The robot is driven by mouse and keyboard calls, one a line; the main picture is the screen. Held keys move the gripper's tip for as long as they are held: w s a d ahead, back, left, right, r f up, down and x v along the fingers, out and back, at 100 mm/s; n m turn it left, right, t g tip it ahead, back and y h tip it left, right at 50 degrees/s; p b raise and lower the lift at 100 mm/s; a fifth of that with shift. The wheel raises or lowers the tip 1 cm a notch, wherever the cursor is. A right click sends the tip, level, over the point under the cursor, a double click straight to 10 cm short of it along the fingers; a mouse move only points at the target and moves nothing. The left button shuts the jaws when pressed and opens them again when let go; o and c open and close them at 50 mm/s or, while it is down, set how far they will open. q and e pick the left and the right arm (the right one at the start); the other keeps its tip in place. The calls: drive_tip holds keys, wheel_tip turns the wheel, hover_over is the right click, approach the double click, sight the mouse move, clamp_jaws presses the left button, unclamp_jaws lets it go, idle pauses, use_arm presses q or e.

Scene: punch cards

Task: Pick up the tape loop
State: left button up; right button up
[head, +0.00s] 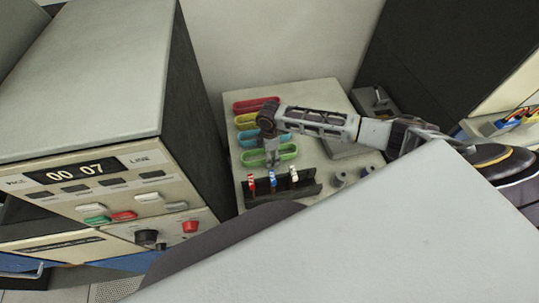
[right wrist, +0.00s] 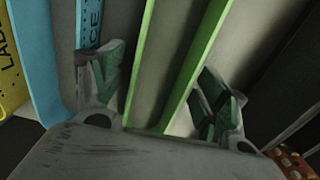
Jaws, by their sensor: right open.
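Several tape loops lie in a row on a pale work surface: red (head: 243,106), yellow (head: 243,123), blue (head: 246,140) and green (head: 289,151). My right gripper (head: 272,161) reaches in from the right and points down at the green loop, hiding part of it. In the right wrist view, my right gripper (right wrist: 162,95) is open. The green loop's two long sides (right wrist: 141,60) run between its fingers, with gaps on both sides. The blue loop (right wrist: 35,65) is left of the fingers, and the yellow loop (right wrist: 8,75) is farther left. My left gripper is not in view.
A dark rack (head: 307,190) with small red, blue and white items stands just in front of the green loop. A large cabinet (head: 85,75) with buttons is at left. Small grey cylinders (head: 340,179) are to the right. A pale surface fills the foreground.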

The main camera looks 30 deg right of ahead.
drive_tip(key=c, duration=0.9)
drive_tip(key=shift+c, duration=0.2)
wheel_tip(320, 180, up, 10)
idle(0.4)
idle(0.5)
